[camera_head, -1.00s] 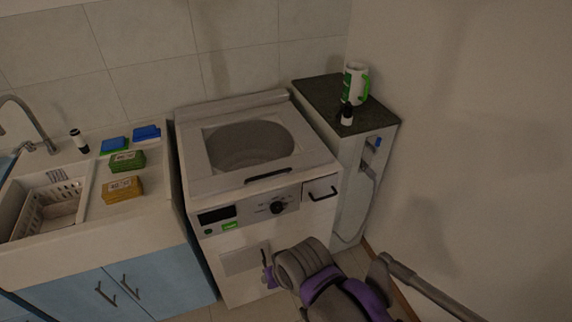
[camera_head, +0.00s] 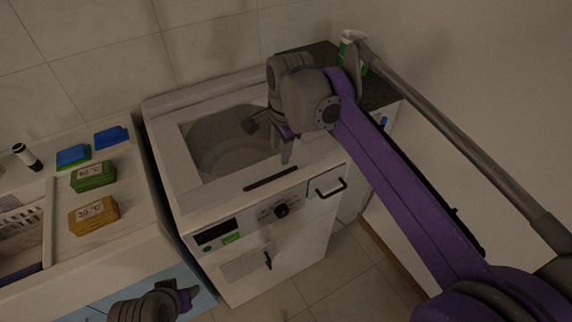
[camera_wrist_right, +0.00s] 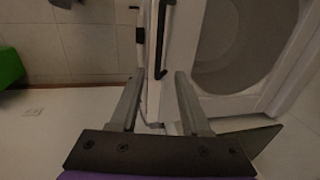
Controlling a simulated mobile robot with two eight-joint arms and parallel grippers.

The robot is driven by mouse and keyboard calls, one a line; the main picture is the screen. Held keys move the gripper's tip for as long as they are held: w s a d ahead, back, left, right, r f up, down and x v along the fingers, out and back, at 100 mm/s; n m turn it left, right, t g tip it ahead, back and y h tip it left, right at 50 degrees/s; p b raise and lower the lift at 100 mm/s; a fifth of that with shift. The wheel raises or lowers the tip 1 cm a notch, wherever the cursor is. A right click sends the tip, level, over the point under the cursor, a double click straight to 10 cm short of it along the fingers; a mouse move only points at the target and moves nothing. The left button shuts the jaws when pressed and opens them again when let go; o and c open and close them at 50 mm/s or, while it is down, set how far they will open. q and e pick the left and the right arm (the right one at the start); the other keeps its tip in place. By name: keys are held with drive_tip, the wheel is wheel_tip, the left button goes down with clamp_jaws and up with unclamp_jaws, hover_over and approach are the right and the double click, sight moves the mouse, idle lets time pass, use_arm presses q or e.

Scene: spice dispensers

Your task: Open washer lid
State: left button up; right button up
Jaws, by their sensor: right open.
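The washer (camera_head: 270,262) is a white top-loader, with its lid (camera_head: 188,150) lying shut. The lid has a grey round window (camera_head: 215,145) and a dark handle strip (camera_head: 272,179) along its front edge. My right gripper (camera_head: 270,138) is above the right part of the lid, its fingers apart and empty. The wrist view shows the open fingers of that gripper (camera_wrist_right: 158,100) with a dark bar-like handle (camera_wrist_right: 165,40) beyond them and the round window at the right. Part of my left arm's end (camera_head: 160,303) shows at the bottom left; its fingers are unclear.
A detergent drawer with a dark handle (camera_head: 328,188) is at the washer's front right. Green (camera_head: 93,177) and orange (camera_head: 93,214) labelled boxes and blue sponges stand on the counter at left.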

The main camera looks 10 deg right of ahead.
sight(278, 176)
drive_tip(key=f, duration=0.3)
drive_tip(key=w+f, duration=0.1)
drive_tip(key=f, duration=0.6)
drive_tip(key=shift+w+a+f+b, duration=0.1)
drive_tip(key=shift+w+a+b, duration=0.2)
drive_tip(key=shift+b, duration=0.05)
drive_tip(key=shift+c, duration=0.2)
clamp_jaws()
idle(0.7)
